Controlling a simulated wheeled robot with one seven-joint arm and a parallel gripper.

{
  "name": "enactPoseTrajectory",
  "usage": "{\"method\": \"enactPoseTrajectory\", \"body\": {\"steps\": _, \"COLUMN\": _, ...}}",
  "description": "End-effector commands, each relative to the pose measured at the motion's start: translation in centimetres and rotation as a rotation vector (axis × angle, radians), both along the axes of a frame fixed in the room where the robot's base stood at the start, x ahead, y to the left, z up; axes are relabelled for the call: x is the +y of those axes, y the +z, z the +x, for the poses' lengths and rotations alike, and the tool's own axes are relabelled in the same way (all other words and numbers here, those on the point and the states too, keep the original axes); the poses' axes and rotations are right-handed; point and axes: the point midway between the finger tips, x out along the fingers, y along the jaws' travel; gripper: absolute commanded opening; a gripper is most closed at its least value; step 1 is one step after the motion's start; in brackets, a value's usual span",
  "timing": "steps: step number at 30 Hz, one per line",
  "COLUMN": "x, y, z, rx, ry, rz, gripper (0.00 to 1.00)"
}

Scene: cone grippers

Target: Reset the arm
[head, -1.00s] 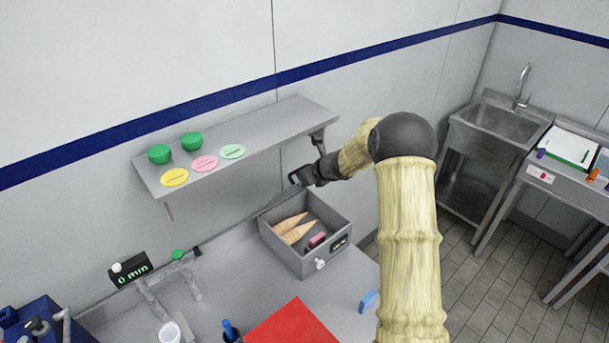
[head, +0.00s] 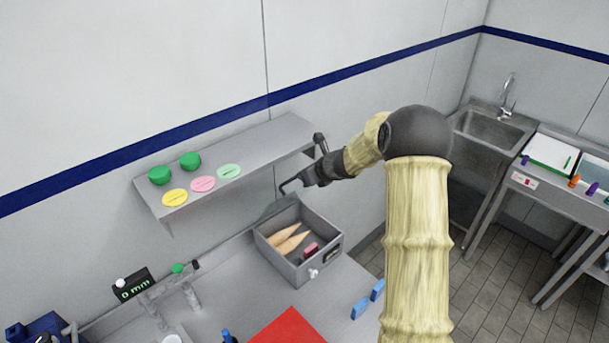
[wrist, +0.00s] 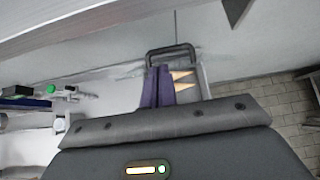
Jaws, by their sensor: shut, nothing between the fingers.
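My gripper (head: 290,185) is above the back edge of a grey open box (head: 322,270), just below the right end of the wall shelf. In the wrist view its purple fingers (wrist: 157,88) are together, with nothing seen between them. Two tan cones (head: 290,241) and a small pink block (head: 311,250) lie in the box. The cones (wrist: 183,83) also show beside the fingers in the wrist view. A dark loop (wrist: 172,50) shows beyond the fingertips; I cannot tell whether it touches them. My arm reaches in from the right, bent at its dark elbow.
The grey wall shelf (head: 240,170) with green cups (head: 160,175) and coloured discs (head: 203,184) is close to my gripper. A red sheet (head: 288,330) and blue pieces (head: 368,300) lie on the counter. A sink (head: 490,130) stands at the right.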

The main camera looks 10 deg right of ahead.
Motion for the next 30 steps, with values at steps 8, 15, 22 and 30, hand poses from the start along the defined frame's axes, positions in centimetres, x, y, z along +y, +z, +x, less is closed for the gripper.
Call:
{"method": "enactPoseTrajectory", "body": {"steps": 8, "x": 0.0, "y": -0.2, "z": -0.3, "rx": -0.001, "ry": 0.014, "rz": -0.016, "gripper": 0.00}}
{"method": "enactPoseTrajectory", "body": {"steps": 15, "x": 1.8, "y": -1.9, "z": -5.5, "rx": -0.042, "ry": 0.314, "rz": -0.292, "gripper": 0.00}}
{"method": "enactPoseTrajectory", "body": {"steps": 22, "x": 2.7, "y": -4.2, "z": -14.4, "rx": -0.117, "ry": 0.828, "rz": -0.697, "gripper": 0.00}}
{"method": "enactPoseTrajectory", "body": {"steps": 30, "x": 1.6, "y": -6.9, "z": -24.9, "rx": -0.220, "ry": 1.460, "rz": -1.082, "gripper": 0.00}}
